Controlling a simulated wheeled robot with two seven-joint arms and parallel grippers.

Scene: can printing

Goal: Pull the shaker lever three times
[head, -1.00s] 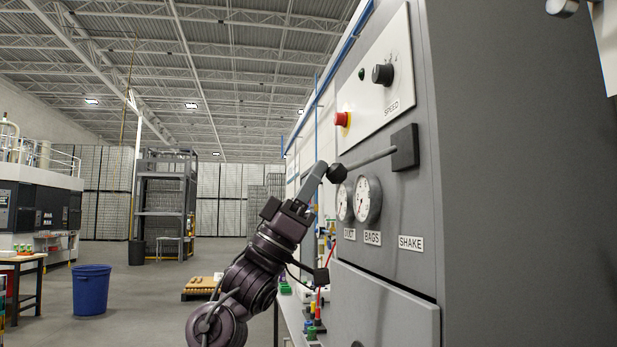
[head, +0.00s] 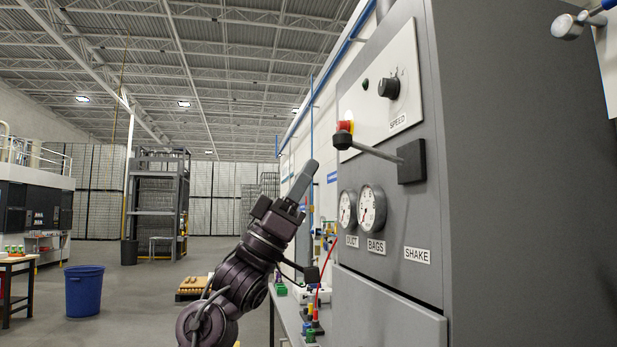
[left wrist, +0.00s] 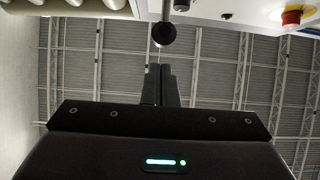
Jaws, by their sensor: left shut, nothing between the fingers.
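The shaker lever (head: 375,152) is a grey rod with a black knob (head: 342,141), coming out of a black square mount (head: 411,161) above the SHAKE label on the grey cabinet. The rod slopes up from the mount toward the knob. My left gripper (head: 312,166) is shut and empty, just left of the knob and slightly lower, with a visible gap between them. In the left wrist view the closed fingers (left wrist: 160,84) point up toward the round black knob (left wrist: 164,33), apart from it. My right gripper is not in view.
A red button (head: 345,127) sits just behind the knob, below the speed dial (head: 388,88). Two gauges (head: 372,208) are below the lever. A bench (head: 291,318) with small parts stands beside the cabinet. The space left of my arm is open floor with a blue bin (head: 85,290).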

